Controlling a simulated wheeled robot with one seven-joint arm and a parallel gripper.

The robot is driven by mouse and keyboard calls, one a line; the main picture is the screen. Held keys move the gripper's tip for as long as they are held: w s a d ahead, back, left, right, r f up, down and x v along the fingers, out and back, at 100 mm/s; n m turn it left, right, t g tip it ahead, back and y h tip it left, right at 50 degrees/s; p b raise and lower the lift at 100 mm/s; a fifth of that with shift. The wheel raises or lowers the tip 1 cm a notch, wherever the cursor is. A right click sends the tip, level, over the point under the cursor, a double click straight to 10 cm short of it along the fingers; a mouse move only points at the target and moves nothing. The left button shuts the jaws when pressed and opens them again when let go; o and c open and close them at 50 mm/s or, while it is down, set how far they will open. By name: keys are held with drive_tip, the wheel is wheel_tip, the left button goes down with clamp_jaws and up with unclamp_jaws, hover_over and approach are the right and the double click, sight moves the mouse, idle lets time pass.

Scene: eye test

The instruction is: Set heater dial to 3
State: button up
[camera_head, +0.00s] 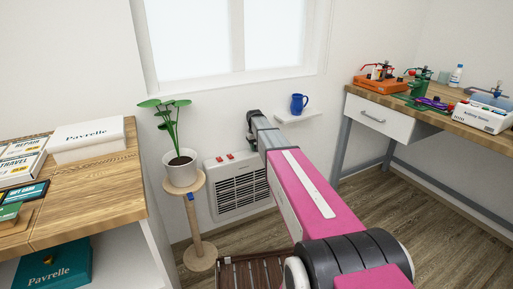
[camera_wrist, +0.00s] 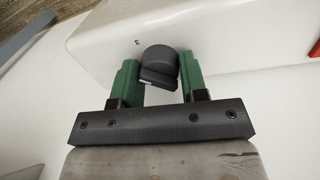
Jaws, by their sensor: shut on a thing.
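The white wall heater (camera_head: 240,186) has a slatted grille and stands low below the window. My arm covers its right part in the head view, where the dial and my gripper cannot be made out. In the wrist view, the dark round dial (camera_wrist: 159,60) sits on the heater's white surface (camera_wrist: 232,32). A small printed 3 (camera_wrist: 138,42) shows just left of the dial. My gripper (camera_wrist: 157,74) has its green fingers on either side of the dial, shut on it. I cannot tell which mark the dial points to.
Two red switches (camera_head: 224,157) are on the heater's top. A potted plant (camera_head: 179,163) on a wooden stand (camera_head: 199,225) is close to its left. A blue mug (camera_head: 298,103) stands on a small wall shelf (camera_head: 297,117). A slatted wooden thing (camera_head: 250,272) lies in front.

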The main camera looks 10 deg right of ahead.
drive_tip(key=shift+m, duration=2.2)
drive_tip(key=o, duration=0.9)
drive_tip(key=shift+r, duration=0.1)
drive_tip(key=r, duration=1)
drive_tip(key=shift+a+r, duration=0.3)
drive_tip(key=shift+a, duration=0.05)
